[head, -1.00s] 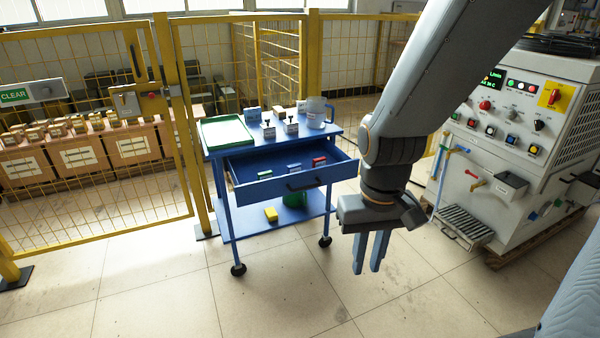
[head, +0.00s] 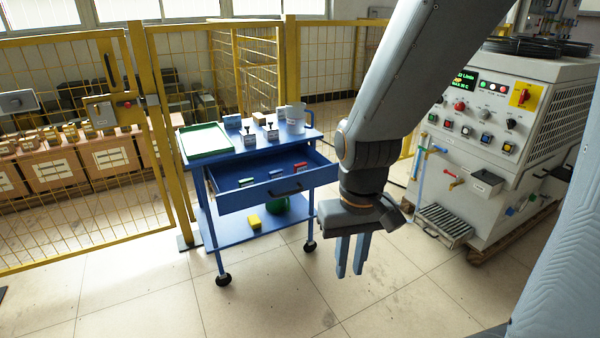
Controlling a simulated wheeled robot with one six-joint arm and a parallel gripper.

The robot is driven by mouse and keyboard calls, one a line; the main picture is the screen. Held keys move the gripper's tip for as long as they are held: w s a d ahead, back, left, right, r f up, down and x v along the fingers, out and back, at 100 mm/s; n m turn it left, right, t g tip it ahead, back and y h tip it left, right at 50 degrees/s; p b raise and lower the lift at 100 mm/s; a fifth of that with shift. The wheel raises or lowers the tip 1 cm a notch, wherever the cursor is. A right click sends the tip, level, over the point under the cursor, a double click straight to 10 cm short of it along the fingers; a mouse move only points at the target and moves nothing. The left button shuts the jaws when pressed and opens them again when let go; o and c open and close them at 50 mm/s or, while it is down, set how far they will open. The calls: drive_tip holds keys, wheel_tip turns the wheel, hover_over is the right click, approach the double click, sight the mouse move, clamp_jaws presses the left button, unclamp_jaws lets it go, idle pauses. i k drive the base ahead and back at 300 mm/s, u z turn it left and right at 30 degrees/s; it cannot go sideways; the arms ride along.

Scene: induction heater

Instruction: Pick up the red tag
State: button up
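The red tag (head: 300,166) is a small red piece lying in the open drawer (head: 230,201) of a blue cart, toward the drawer's right side. A blue tag (head: 277,173) and a green tag (head: 246,182) lie in the same drawer, to its left. My gripper (head: 350,274) points down in front of and to the right of the drawer, apart from the cart. Its two fingers stand apart with a gap between them and nothing in it.
The cart top holds a green tray (head: 205,140), a grey mug (head: 296,118) and small blocks. A control cabinet (head: 510,110) stands right, a yellow fence (head: 150,120) behind and left. The floor in front is clear.

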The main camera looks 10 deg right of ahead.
sight(301, 167)
drive_tip(key=z, duration=0.45)
drive_tip(key=k, duration=0.55)
drive_tip(key=u, duration=0.3)
drive_tip(key=i, duration=0.65)
drive_tip(key=u, duration=0.95)
drive_tip(key=i, duration=0.7)
drive_tip(key=z, duration=0.6)
drive_tip(key=i, duration=1)
drive_tip(key=z, duration=0.9)
